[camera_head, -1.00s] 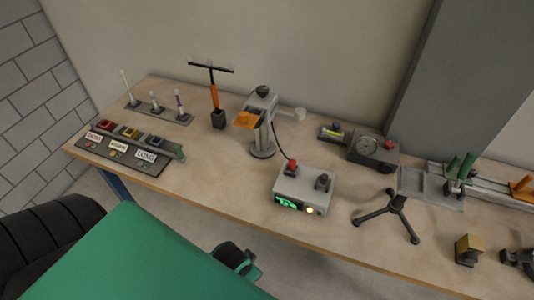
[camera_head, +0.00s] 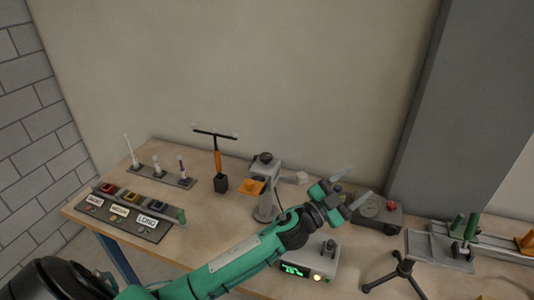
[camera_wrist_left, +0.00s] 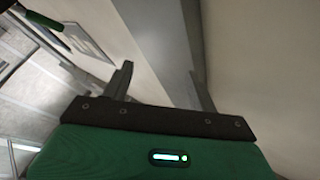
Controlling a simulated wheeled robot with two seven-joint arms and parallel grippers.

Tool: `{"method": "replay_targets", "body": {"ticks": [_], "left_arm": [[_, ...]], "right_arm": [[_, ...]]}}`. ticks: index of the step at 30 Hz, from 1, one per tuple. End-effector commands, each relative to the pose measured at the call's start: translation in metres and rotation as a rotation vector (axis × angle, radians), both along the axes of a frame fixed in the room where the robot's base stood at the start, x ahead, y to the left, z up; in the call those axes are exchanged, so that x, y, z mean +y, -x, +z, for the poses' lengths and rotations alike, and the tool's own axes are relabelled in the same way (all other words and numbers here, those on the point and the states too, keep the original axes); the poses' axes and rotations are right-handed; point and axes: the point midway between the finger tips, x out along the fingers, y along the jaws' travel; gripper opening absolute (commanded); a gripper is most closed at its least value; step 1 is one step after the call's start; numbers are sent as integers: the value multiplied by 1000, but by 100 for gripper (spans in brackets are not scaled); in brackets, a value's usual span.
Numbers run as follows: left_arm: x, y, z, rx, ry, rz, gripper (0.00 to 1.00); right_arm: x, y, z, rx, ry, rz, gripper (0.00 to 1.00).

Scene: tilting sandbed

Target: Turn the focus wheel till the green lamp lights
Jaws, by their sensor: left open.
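The grey stand instrument (camera_head: 266,190) stands upright mid-table, with a dark knob (camera_head: 265,157) on top and an orange plate (camera_head: 251,186) on its left. A pale round part (camera_head: 301,177) sticks out on its right; I cannot tell for sure which part is the focus wheel. The control box (camera_head: 321,262) has a lit green display (camera_head: 294,270) and a small yellowish lit lamp (camera_head: 317,278). My left gripper (camera_head: 358,182) is open and empty, above the table right of the stand, pointing right. My forearm hides part of the box. My right gripper is not in view.
A grey device with a dial (camera_head: 376,208) is just beyond my left gripper. A black tripod (camera_head: 400,274) and a rail with green posts (camera_head: 465,228) are at right. Labelled trays (camera_head: 125,214) and small posts (camera_head: 158,168) are at left. A wall closes the back.

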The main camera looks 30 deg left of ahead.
Motion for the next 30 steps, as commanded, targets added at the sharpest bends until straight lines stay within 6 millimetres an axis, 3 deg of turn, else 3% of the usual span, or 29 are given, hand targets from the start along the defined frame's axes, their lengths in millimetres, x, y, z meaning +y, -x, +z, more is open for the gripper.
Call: {"method": "replay_targets", "body": {"ticks": [1,3,7,11,14,17,22,26,30], "left_arm": [[-12,-6,17,-64,-52,-77,59],[-29,-10,31,-129,-133,-195,59],[-50,-17,37,-183,-315,-405,59],[-52,-26,30,-157,-530,-587,59],[-39,-37,19,-79,-710,-696,59],[-10,-49,10,46,-888,-769,59],[70,-71,8,363,-1168,-795,59],[150,-79,26,673,-1324,-730,59],[229,-74,57,991,-1405,-609,59]], "right_arm": [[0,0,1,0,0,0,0],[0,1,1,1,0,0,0],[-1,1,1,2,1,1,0],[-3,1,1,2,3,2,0],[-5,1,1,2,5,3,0],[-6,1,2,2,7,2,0],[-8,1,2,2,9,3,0],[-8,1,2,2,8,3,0],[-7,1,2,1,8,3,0]]}}
